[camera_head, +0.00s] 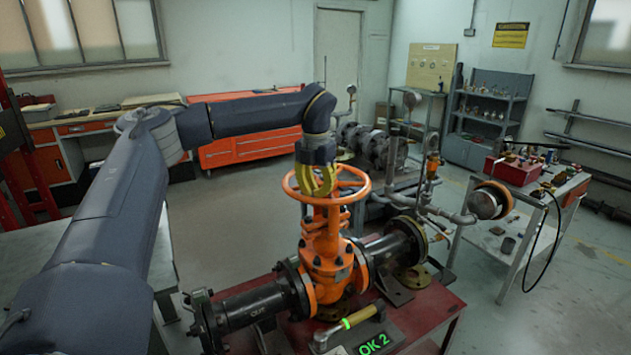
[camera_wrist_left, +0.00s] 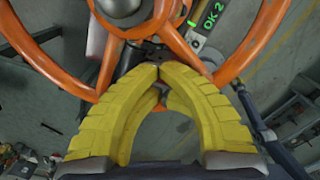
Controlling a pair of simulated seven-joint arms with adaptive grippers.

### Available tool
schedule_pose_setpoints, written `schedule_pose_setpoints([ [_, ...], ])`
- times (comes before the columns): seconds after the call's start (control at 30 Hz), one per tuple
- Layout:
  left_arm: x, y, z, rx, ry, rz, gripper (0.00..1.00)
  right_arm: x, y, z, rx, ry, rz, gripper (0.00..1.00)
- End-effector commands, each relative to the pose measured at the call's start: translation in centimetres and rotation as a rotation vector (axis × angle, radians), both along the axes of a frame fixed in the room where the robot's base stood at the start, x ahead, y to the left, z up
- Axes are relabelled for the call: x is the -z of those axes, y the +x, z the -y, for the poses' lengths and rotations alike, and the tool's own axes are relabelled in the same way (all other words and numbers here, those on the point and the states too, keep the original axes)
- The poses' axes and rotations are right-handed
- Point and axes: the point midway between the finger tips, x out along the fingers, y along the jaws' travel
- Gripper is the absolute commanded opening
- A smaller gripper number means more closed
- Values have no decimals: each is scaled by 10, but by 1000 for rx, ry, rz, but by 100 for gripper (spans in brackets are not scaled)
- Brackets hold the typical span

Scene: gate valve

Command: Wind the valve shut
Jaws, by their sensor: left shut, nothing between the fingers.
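The gate valve (camera_head: 330,258) has an orange body and stands upright on a dark red table, joined to black flanged pipes on both sides. Its orange handwheel (camera_head: 352,188) lies flat on top; the wheel's rim and spokes also show in the left wrist view (camera_wrist_left: 262,52). My left gripper (camera_head: 318,192) has yellow fingers and points down at the left part of the wheel. In the left wrist view the fingertips (camera_wrist_left: 158,72) meet, with nothing between them, close over the wheel's spokes. Whether they touch the wheel I cannot tell. My right gripper is not in view.
A lever (camera_head: 350,326) with a green band lies by a panel reading "OK 2" (camera_head: 374,344) at the front of the red table (camera_head: 425,310). A cart (camera_head: 530,215) with a red box stands to the right. Open floor lies behind the valve.

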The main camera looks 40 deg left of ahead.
Motion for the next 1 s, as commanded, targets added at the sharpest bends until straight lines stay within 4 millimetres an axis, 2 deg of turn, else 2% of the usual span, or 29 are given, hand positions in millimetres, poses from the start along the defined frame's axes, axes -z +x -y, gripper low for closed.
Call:
schedule_pose_setpoints([
  [0.03,8,-9,0,-9,-6,-35,0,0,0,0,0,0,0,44],
  [0.37,5,-8,0,-10,-6,-34,0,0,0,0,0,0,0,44],
  [1.0,-53,-4,0,-9,-6,-16,0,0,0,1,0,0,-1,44],
])
